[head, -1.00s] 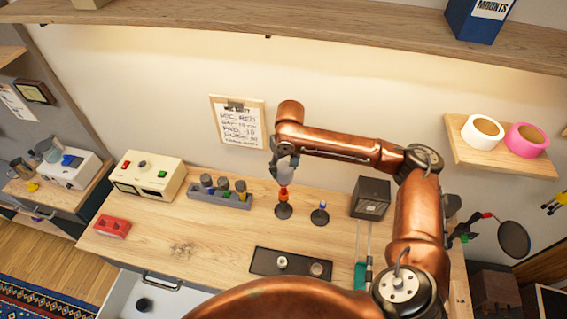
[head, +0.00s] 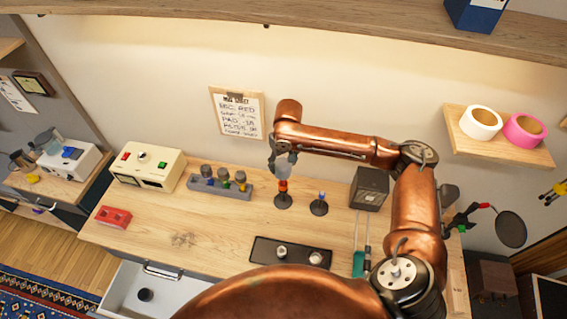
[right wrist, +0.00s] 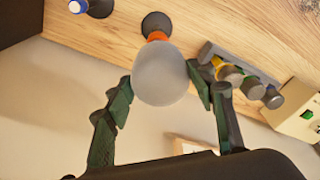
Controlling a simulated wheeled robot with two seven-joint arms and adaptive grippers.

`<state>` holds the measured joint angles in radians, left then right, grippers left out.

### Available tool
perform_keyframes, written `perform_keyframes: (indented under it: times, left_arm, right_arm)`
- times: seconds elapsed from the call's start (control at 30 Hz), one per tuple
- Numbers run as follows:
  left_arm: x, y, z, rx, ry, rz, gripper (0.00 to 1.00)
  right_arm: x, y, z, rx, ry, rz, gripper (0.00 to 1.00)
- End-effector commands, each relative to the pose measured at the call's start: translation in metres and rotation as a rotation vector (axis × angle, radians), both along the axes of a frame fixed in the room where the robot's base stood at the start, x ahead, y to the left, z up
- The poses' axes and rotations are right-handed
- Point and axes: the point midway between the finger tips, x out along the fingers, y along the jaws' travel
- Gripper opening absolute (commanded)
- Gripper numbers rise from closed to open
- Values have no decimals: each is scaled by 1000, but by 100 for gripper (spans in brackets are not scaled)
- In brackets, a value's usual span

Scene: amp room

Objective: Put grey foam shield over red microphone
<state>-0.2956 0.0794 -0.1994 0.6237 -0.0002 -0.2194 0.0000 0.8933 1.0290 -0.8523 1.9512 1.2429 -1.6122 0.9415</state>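The grey foam shield (right wrist: 160,75) is a round pale ball between the fingers of my right gripper (head: 284,168). In the right wrist view the two dark green fingertips of the gripper (right wrist: 159,77) touch its sides. The red microphone (head: 283,186) stands upright on a round black base on the bench, directly below the gripper. In the right wrist view only a red-orange band of the microphone (right wrist: 157,36) shows between the foam and the base. The foam hides the microphone's head, so how far it sits over it cannot be told. My left gripper is out of view.
A blue microphone (head: 320,203) stands close to the right, with a dark box (head: 370,188) beyond it. A grey holder (head: 220,192) with several capped items is to the left. A black tray (head: 262,252) lies in front.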

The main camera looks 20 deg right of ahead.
Motion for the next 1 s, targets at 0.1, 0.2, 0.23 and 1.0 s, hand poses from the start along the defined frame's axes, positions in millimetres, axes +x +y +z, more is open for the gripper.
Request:
perform_keyframes:
  times: [0.1,0.2,0.23,1.0]
  left_arm:
    - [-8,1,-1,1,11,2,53]
    - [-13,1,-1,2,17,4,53]
    - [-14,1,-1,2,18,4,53]
    - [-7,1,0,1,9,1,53]
  right_arm:
    - [0,0,0,0,0,0,60]
    - [0,0,0,0,0,0,67]
    - [0,0,0,0,0,0,68]
    - [-10,-1,86,0,-4,0,68]
